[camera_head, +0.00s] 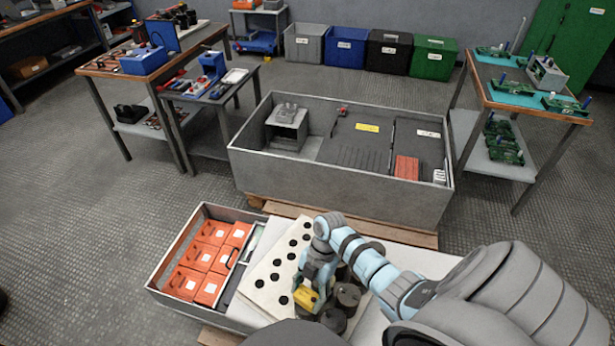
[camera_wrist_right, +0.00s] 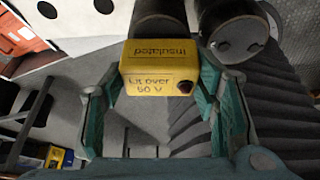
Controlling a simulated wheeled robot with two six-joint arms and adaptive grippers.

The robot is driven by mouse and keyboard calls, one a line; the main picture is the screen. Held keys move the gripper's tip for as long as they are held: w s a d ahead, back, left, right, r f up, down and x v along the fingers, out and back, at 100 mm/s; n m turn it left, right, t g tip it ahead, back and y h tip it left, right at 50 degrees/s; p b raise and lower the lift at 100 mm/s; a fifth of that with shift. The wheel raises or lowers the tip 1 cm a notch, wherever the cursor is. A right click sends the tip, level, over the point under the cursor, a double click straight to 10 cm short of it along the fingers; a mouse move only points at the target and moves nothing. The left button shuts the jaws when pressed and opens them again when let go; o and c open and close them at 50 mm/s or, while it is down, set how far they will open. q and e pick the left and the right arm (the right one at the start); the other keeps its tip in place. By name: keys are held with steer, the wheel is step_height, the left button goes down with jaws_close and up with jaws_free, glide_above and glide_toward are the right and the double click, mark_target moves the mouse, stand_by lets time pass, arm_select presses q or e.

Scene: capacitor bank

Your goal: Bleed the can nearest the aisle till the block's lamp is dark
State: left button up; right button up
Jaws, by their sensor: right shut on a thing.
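My right gripper (camera_head: 308,290) is shut on a yellow block (camera_wrist_right: 160,67) marked "Insulated" and "Lit over 50 V". The block also shows in the head view (camera_head: 306,298). Its small lamp (camera_wrist_right: 185,88) looks dark, with no glow. Dark round cans stand by the block: one (camera_head: 347,294) to its right, another (camera_head: 333,319) nearer in the head view. In the wrist view, can ends (camera_wrist_right: 236,38) lie just beyond the block; I cannot tell if it touches their terminals. My left gripper is not in view.
A white panel with black holes (camera_head: 262,287) lies left of the arm. A tray of orange boxes (camera_head: 184,250) is farther left. A large grey open cabinet (camera_head: 300,168) stands behind. Tables stand at both sides, with open floor at left.

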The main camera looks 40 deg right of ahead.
steer(key=shift+f, duration=0.35)
stand_by(0.4)
steer(key=o, duration=1.4)
steer(key=shift+c, duration=0.2)
steer(key=shift+r, duration=0.1)
steer(key=v, duration=1.1)
steer(key=shift+r, duration=0.4)
steer(key=shift+d, duration=0.15)
